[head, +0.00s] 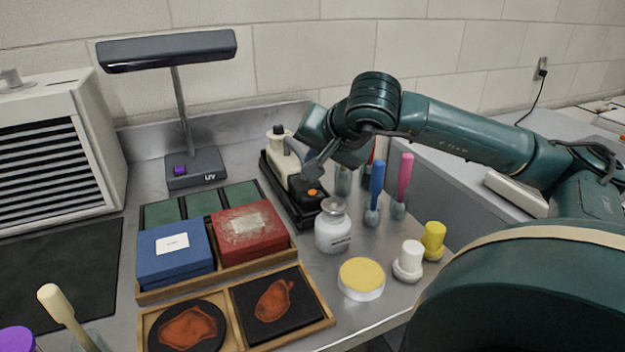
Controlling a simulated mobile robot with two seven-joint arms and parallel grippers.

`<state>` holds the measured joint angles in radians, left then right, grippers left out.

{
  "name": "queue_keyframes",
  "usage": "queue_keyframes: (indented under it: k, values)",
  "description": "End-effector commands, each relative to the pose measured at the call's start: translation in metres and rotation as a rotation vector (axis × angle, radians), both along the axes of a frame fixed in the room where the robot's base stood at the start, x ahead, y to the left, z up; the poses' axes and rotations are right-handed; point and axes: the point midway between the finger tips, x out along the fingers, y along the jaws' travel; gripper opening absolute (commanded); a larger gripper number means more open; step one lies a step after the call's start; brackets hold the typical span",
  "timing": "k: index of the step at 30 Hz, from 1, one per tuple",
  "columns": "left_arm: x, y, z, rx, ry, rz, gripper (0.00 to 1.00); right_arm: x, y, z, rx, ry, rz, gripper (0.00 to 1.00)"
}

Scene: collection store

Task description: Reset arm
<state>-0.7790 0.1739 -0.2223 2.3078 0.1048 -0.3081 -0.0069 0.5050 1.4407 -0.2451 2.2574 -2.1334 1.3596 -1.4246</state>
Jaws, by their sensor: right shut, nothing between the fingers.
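My right arm comes in from the right edge and reaches over the back right of the steel bench. My right gripper (312,172) is shut and empty. It points down and to the left, just above or beside the black device with an orange button (310,197); I cannot tell whether they touch. My left gripper is out of view.
A UV lamp (195,165) stands at the back. A wooden tray (325,318) holds blue (172,266) and red (250,248) boxes and dark pieces. A white jar (333,235), blue (376,185) and pink (404,175) brushes and a yellow-topped tub (361,292) stand nearby.

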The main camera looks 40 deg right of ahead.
Motion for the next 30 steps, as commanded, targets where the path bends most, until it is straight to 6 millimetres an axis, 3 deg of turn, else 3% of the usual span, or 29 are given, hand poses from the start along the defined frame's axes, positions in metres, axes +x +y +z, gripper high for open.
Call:
queue_keyframes:
  k: [3,22,30]
  values:
    - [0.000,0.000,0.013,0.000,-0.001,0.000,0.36,0.000,0.000,0.014,0.001,0.000,0.000,0.00]
    - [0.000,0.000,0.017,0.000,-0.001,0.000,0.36,0.000,0.000,0.018,0.000,0.000,0.000,0.00]
    - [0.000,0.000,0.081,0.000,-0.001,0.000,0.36,0.000,0.000,0.082,0.000,0.000,0.000,0.00]
